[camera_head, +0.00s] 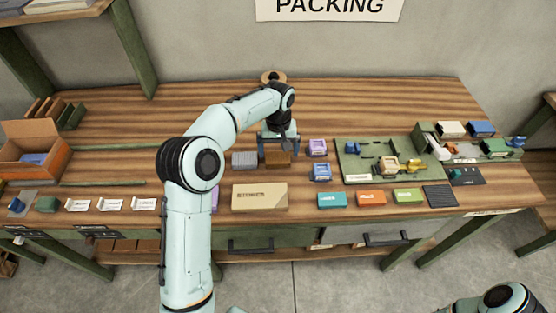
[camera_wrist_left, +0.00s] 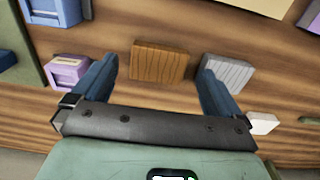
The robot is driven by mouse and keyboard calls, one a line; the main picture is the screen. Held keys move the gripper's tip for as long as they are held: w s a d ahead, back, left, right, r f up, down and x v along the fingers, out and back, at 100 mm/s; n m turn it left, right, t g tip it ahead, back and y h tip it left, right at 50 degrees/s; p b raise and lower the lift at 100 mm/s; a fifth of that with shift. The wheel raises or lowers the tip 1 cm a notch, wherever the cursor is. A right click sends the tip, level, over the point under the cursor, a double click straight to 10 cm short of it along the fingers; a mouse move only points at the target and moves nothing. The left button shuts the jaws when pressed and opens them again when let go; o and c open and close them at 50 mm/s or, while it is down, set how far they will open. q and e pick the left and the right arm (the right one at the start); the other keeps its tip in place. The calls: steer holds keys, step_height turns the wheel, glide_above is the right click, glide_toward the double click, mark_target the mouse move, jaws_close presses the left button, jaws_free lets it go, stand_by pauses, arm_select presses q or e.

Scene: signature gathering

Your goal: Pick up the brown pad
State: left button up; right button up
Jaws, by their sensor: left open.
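The brown pad (camera_head: 278,159) stands on the wooden table, partly covered by my left gripper in the head view. It shows in the left wrist view (camera_wrist_left: 158,64) as a ribbed brown block. My left gripper (camera_head: 278,149) is open above it. In the left wrist view the two blue fingers of the gripper (camera_wrist_left: 157,75) are spread, with the pad appearing between them and not gripped. A grey ribbed pad (camera_head: 244,160) is close beside it; in the left wrist view this grey pad (camera_wrist_left: 229,73) is by the right finger. My right gripper is out of view.
A purple box (camera_head: 318,147) and a blue box (camera_head: 321,171) stand just right of the brown pad. A cream box (camera_head: 260,196) lies nearer the front edge. A green tray (camera_head: 350,177) with parts is farther right.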

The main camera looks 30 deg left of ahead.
mark_target(278, 160)
arm_select(q)
steer(key=f, duration=0.5)
steer(key=shift+w+a+f, duration=0.2)
steer(key=shift+w+a, duration=0.05)
steer(key=shift+w, duration=0.1)
steer(key=shift+r, duration=0.1)
steer(key=c, duration=0.8)
steer(key=shift+o, duration=0.2)
